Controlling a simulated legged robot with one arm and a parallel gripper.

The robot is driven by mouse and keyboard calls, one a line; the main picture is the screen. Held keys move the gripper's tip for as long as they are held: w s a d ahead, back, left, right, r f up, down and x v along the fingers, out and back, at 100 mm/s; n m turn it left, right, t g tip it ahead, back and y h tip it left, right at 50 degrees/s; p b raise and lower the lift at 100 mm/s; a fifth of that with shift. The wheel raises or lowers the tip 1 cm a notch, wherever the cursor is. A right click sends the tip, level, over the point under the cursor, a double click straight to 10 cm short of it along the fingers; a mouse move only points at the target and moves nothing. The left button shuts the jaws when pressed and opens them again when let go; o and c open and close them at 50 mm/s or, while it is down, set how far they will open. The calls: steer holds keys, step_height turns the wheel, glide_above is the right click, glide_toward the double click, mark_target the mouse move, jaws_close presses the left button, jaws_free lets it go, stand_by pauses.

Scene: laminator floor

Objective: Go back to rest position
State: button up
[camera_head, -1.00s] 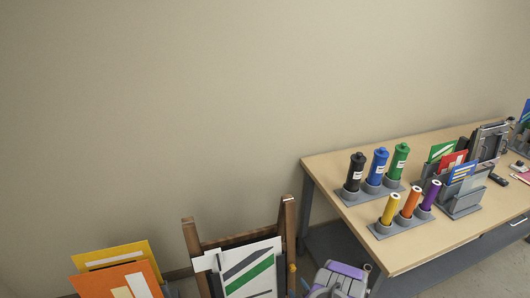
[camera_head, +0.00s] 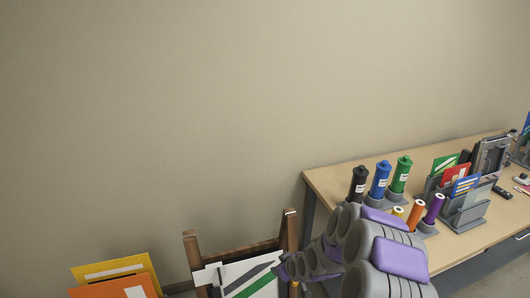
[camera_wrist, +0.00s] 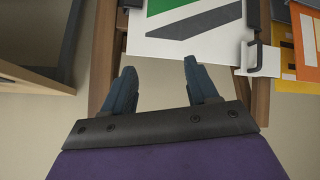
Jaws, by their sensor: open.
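My gripper (camera_wrist: 162,92) shows in the wrist view with its two blue-grey fingers spread apart and nothing between them. In that view it is just below a white sheet with green and dark stripes (camera_wrist: 185,45) on a wooden stand (camera_wrist: 105,55). In the head view, my grey and purple arm reaches toward the same striped sheet (camera_head: 235,273) on the stand (camera_head: 191,256). The arm covers part of the sheet and the stand's right side. My fingertips cannot be made out clearly in the head view.
A wooden table (camera_head: 345,181) at the right holds black, blue (camera_head: 380,178) and green bottles, coloured tubes (camera_head: 434,208) and a file holder (camera_head: 463,212). My arm overlaps its near edge in the picture. Yellow (camera_head: 115,270) and orange boards stand at the lower left.

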steer(key=s+d+r+m+g+h, duration=0.1)
steer(key=s+d+r+g, duration=0.1)
steer(key=s+r, duration=0.6)
steer(key=s+d+r+m+g+h, duration=0.1)
steer(key=s+d+r+g, duration=0.1)
steer(key=s+r, duration=0.65)
steer(key=s+d+r+m+g, duration=0.1)
steer(key=s+r+m, duration=0.1)
steer(key=s, duration=0.7)
steer(key=s+d+r+m+g, duration=0.1)
steer(key=s+r+g, duration=0.1)
steer(key=s+r, duration=0.3)
steer(key=s+d+r+m+g+h, duration=0.1)
steer(key=s+r+m, duration=0.1)
steer(key=s, duration=1.1)
steer(key=shift+d+r+m+g, duration=0.3)
steer(key=shift+d+r+g, duration=0.1)
steer(key=shift+r, duration=0.45)
